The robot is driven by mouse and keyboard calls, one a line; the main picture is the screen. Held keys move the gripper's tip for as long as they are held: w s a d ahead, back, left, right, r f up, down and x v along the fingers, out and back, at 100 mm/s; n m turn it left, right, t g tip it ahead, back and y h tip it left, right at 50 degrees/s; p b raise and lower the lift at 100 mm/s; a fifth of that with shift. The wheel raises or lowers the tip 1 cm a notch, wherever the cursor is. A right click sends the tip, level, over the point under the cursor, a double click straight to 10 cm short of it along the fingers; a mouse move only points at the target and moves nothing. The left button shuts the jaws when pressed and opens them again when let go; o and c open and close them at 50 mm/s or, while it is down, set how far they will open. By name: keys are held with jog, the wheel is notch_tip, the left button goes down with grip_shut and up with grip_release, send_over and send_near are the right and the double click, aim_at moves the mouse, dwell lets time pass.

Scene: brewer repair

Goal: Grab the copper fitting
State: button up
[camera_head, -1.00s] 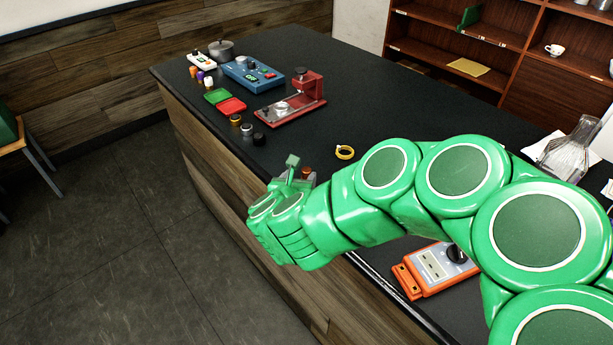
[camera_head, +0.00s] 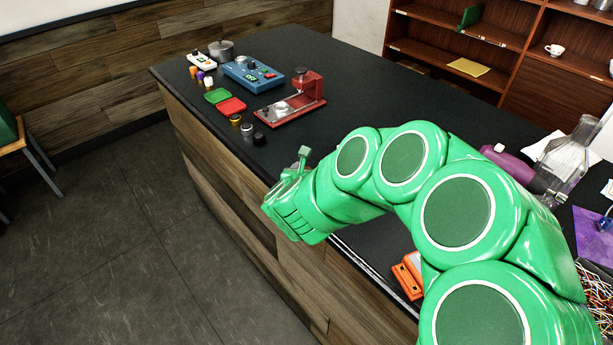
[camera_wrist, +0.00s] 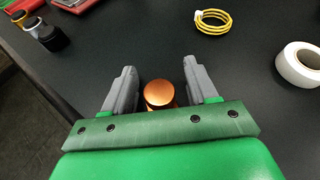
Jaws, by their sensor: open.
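The copper fitting (camera_wrist: 159,93) shows in the wrist view as a small round-topped copper piece on the dark counter. It sits between the two grey fingers of my gripper (camera_wrist: 155,85), close to the palm and a little nearer the left finger. The fingers are open, with a gap on each side of the fitting. In the head view my gripper (camera_head: 302,165) is over the counter's near edge, mostly hidden behind my green arm. The fitting is hidden in that view.
A yellow cable coil (camera_wrist: 213,21) and a white tape roll (camera_wrist: 300,65) lie ahead and right of my gripper. Three small knobs (camera_head: 247,130) stand near the counter edge at left. A red press (camera_head: 292,98) stands behind them. An orange meter (camera_head: 410,275) is partly under my arm.

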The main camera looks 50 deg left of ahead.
grip_shut()
dwell(0.3)
jog(key=shift+r, duration=0.1)
